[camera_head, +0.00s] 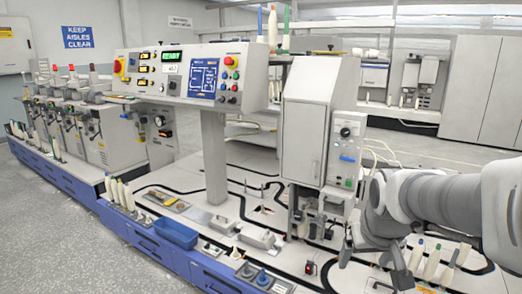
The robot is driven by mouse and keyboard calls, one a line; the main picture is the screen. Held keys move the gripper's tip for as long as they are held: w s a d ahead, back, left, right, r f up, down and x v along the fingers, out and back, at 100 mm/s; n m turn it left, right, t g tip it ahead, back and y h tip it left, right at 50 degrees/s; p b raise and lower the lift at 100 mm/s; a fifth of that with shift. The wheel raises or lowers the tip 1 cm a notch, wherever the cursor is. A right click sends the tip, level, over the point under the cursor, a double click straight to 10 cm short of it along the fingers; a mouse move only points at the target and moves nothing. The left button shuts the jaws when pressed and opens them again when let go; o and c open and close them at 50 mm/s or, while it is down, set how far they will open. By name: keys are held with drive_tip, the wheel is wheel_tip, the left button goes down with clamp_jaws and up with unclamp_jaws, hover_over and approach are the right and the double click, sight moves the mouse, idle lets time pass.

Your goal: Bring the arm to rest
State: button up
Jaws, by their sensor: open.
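My grey and white arm reaches in from the right edge of the head view. My gripper (373,265) hangs at its end, pointing down over the right part of the white machine deck (225,262). Its two dark fingers stand apart, with nothing visible between them. Several pale bobbins with coloured tips (432,263) stand just right of the gripper, partly behind the arm; I cannot tell how far apart they are from it.
A grey cabinet with a control box (305,140) stands left of the arm. A control panel (190,75) rises on a column further left. A blue tray (172,232) and more bobbins (118,192) sit along the front edge. Grey floor (50,240) is clear at left.

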drive_tip(key=s+a+r+y, duration=0.1)
drive_tip(key=s+a, duration=0.2)
drive_tip(key=s, duration=0.4)
drive_tip(key=s+a+r, duration=0.1)
drive_tip(key=s+a, duration=0.2)
drive_tip(key=s, duration=0.4)
wheel_tip(320, 180, up, 20)
drive_tip(key=p, duration=1.9)
drive_tip(key=shift+a+r+n+t+p, duration=0.25)
drive_tip(key=shift+n+t+p, duration=0.05)
drive_tip(key=shift+p, duration=0.1)
drive_tip(key=shift+s, duration=0.1)
